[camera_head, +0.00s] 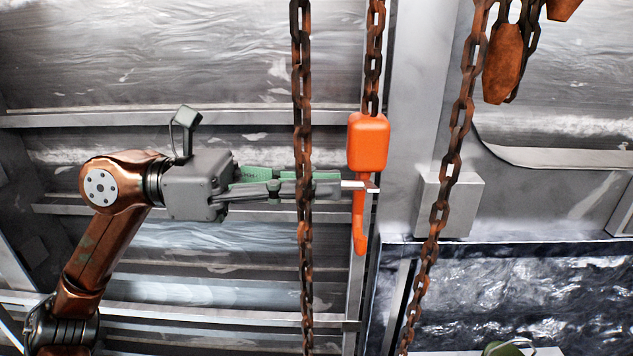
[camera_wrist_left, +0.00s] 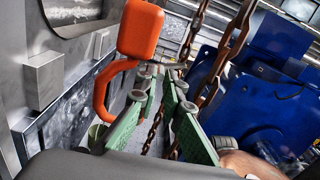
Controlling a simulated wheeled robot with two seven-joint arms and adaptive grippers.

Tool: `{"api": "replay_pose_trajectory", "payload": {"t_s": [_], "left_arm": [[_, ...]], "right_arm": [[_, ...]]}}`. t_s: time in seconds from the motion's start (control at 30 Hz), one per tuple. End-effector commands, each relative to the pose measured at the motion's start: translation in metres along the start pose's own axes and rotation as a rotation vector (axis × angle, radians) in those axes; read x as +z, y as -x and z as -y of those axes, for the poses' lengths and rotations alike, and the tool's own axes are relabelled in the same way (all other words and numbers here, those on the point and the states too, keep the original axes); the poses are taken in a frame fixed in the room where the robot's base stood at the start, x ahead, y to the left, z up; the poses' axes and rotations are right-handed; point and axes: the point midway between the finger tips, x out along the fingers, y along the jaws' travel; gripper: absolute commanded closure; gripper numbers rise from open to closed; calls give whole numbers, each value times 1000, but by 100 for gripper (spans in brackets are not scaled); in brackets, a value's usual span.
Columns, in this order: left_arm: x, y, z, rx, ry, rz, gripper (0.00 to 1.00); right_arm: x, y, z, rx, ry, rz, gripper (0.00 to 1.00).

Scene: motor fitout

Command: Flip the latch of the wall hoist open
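The wall hoist's orange block (camera_head: 368,142) hangs on a rusty chain (camera_head: 375,50), with an orange hook (camera_head: 360,228) below it. The block (camera_wrist_left: 141,28) and the hook (camera_wrist_left: 101,92) also show in the left wrist view. A pale latch piece (camera_head: 355,184) crosses the hook's upper part, close to the fingertips. My left gripper (camera_head: 340,181) reaches in from the left with green-padded fingers level with the hook's top. In the left wrist view its fingers (camera_wrist_left: 163,88) stand apart with a gap between them. Whether they touch the latch is unclear. My right gripper is not in view.
A rusty chain (camera_head: 303,120) hangs in front of my left fingers in the head view. Another chain (camera_head: 444,190) hangs to the right, near a grey wall box (camera_head: 462,205). A large blue machine (camera_wrist_left: 255,95) stands on the right in the wrist view.

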Motion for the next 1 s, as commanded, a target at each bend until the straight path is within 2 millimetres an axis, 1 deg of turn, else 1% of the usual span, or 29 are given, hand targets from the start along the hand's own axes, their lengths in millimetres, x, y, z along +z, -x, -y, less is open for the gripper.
{"api": "replay_pose_trajectory", "payload": {"t_s": [0.27, 0.5, 0.6, 0.87, 0.9, 1.0], "left_arm": [[0, 0, 0, 1, 16, 0, 100], [6, 1, -3, 2, 212, 0, 100], [7, 1, -4, 2, 255, 0, 100], [8, 1, -4, 1, 260, 1, 100], [8, 1, -4, 1, 260, 1, 90], [8, 0, -4, 1, 260, 1, 84]], "right_arm": [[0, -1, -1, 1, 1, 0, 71], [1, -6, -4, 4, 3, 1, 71], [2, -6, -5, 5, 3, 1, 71], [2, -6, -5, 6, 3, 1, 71], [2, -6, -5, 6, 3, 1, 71], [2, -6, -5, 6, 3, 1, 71]]}}
